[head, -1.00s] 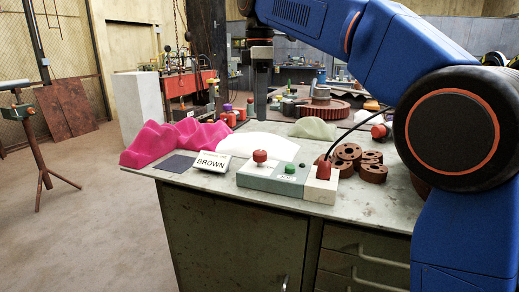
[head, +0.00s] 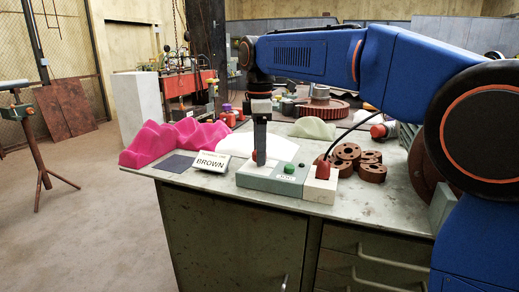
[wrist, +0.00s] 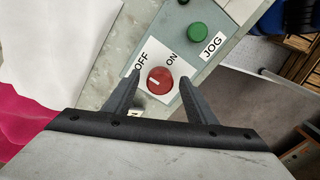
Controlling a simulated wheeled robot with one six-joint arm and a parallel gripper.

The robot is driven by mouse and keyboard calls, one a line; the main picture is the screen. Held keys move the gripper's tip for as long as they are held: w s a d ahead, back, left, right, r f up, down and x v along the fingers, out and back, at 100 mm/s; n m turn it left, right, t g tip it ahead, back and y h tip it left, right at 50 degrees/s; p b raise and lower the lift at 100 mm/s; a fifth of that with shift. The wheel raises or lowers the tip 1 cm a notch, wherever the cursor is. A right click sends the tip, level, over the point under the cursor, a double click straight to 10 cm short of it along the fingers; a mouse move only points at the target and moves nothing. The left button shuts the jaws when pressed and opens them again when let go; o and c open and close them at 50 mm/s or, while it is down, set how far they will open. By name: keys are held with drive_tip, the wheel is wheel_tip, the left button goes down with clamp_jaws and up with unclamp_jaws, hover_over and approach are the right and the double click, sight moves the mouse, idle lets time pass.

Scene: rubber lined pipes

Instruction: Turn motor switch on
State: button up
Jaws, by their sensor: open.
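The motor switch is a red round knob (wrist: 160,80) with a white mark, set on a white plate marked OFF and ON. In the wrist view its white mark points toward the left, on the OFF side. The knob sits on a grey-green control box (head: 272,180) at the front of the bench. My gripper (wrist: 157,84) is open, with one finger on each side of the knob; I cannot tell whether they touch it. In the head view my gripper (head: 260,158) points down over the box's left end and mostly hides the knob.
A green JOG button (wrist: 196,32) and a red plug-like part (head: 323,170) with a black cable are on the box's right. A BROWN sign (head: 211,161) and pink wavy piece (head: 165,140) lie left. Brown rings (head: 348,153) lie right.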

drive_tip(key=c, duration=1)
drive_tip(key=shift+c, duration=0.2)
drive_tip(key=shift+m, duration=0.4)
drive_tip(key=m, duration=0.3)
drive_tip(key=shift+m, duration=0.3)
drive_tip(key=m, duration=0.4)
drive_tip(key=shift+m, duration=0.3)
drive_tip(key=m, duration=0.4)
drive_tip(key=shift+m, duration=2.4)
